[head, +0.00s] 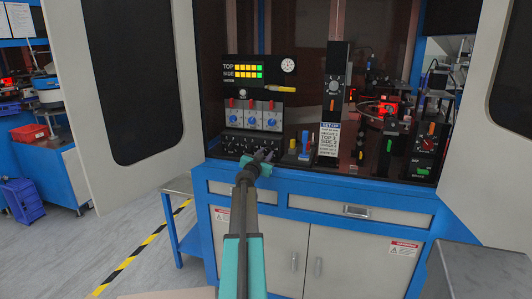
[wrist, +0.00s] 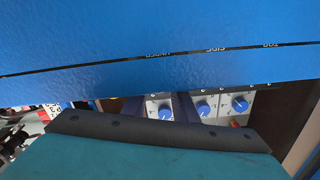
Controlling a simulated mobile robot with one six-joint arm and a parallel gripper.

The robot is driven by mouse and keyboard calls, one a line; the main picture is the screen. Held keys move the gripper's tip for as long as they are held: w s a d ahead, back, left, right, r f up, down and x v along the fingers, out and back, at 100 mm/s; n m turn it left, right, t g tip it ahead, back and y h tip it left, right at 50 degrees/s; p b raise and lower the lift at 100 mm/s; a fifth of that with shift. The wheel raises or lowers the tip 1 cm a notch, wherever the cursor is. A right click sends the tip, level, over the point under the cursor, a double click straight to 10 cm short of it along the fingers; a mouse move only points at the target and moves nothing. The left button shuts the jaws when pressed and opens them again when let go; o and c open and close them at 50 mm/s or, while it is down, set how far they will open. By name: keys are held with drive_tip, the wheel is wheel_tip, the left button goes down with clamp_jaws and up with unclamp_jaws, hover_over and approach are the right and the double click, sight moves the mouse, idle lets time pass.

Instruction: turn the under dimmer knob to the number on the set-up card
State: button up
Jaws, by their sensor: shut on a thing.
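My gripper (head: 262,157) is shut at the right end of a low row of dark knobs (head: 238,146) on the sorter panel. The under dimmer knob itself is hidden by the fingertips in the head view and by a blue edge in the wrist view. In the wrist view the upside-down UNDER label (wrist: 158,54) lies in line with the space between my dark fingers. The set-up card (head: 329,139) stands right of the gripper; its small numbers are too blurred to read surely. The level display (head: 242,70) shows lit TOP and SIDE bars; the UNDER row looks dark.
Three blue knobs on pale plates (head: 253,103) sit above the dark row; they also show in the wrist view (wrist: 203,108). Blue and yellow parts (head: 304,145) stand close on the right. Open white doors (head: 110,90) flank the cabinet.

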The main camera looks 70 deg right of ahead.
drive_tip(key=shift+m+p, duration=1.3)
drive_tip(key=shift+m, duration=0.3)
drive_tip(key=o, duration=1)
drive_tip(key=shift+o, duration=0.2)
drive_tip(key=shift+a, duration=0.1)
drive_tip(key=shift+s+a+p, duration=0.2)
drive_tip(key=shift+a+p, duration=1)
drive_tip(key=shift+a, duration=1.7)
drive_tip(key=shift+a+p, duration=0.35)
drive_tip(key=shift+a, duration=0.7)
